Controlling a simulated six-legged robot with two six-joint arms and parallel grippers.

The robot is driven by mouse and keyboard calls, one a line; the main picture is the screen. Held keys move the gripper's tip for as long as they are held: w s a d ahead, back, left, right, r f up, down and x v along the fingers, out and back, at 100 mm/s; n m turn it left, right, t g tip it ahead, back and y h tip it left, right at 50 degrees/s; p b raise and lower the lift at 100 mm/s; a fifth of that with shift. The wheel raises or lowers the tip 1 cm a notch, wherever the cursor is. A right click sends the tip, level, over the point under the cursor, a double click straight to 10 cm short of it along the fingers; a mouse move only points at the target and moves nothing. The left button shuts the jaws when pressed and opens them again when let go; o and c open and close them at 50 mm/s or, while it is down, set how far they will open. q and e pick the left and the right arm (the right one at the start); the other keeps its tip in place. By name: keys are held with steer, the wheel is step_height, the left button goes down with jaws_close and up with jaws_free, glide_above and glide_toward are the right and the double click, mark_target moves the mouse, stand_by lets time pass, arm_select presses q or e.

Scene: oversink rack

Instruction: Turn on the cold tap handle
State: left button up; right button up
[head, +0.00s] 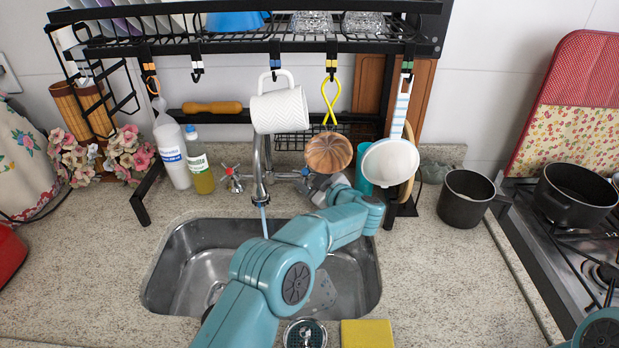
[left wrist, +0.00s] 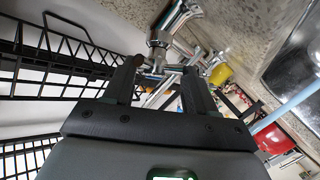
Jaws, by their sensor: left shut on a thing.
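The chrome faucet (head: 258,180) stands behind the steel sink (head: 190,262). Its left handle (head: 234,180) has red marking. The cold tap handle (head: 297,173), on the right, shows some blue and is partly hidden by my left gripper (head: 313,187). In the left wrist view, my left gripper (left wrist: 163,76) is shut on the cold tap handle (left wrist: 172,69), which lies between its fingers. A light blue water stream (head: 264,221) falls from the spout into the sink; it also shows in the left wrist view (left wrist: 288,108). My right gripper is out of view.
Two bottles stand left of the faucet. A dark pot (head: 466,200) stands right.

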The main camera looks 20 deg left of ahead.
arm_select(q)
steer(key=shift+a, duration=0.1)
steer(key=o, duration=0.9)
steer(key=shift+o, duration=0.2)
steer(key=b+v, duration=0.2)
steer(key=v, duration=1.4)
steer(key=shift+s, duration=0.1)
steer(key=shift+s, duration=0.1)
